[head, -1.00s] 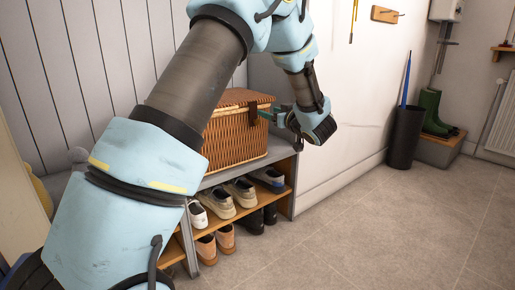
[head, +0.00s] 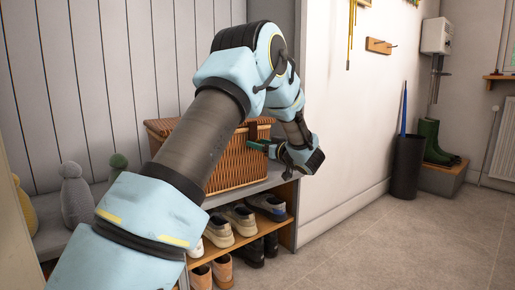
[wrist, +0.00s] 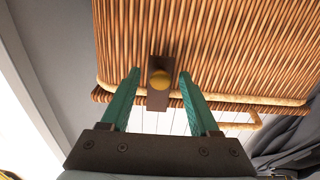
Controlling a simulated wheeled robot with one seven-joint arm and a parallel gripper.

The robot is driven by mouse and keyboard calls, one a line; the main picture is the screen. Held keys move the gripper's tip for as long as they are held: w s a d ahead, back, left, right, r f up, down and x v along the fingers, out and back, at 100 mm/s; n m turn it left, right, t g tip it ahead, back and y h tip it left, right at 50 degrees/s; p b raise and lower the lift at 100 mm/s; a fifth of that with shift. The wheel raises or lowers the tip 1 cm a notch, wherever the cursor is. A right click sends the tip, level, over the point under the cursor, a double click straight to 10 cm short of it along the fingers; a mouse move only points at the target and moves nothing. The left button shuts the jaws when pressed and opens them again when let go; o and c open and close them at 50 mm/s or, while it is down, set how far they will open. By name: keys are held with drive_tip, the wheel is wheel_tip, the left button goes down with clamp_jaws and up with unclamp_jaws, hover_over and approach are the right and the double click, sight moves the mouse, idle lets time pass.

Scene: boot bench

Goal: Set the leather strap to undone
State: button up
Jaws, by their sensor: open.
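A wicker basket (head: 228,170) with a lid sits on top of the bench. A short dark brown leather strap (wrist: 159,101) lies against its woven front, with a round brass stud (wrist: 160,79) on it. The strap also shows as a dark patch at the lid edge in the head view (head: 252,130). My gripper (wrist: 160,74) is open, its two green fingers on either side of the strap and stud with gaps to both. The green fingers also show at the basket front in the head view (head: 258,146). I cannot tell whether they reach the wicker.
The bench (head: 283,178) holds several shoes (head: 240,216) on shelves below the basket. Knitted figures (head: 77,195) stand left of it. A white wall (head: 345,130) rises close to the right. A dark umbrella bin (head: 406,165) and green boots (head: 432,142) stand farther right. The floor is clear.

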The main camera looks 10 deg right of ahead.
drive_tip(key=shift+w+a, duration=0.25)
drive_tip(key=shift+w, duration=0.3)
clamp_jaws()
idle(1.1)
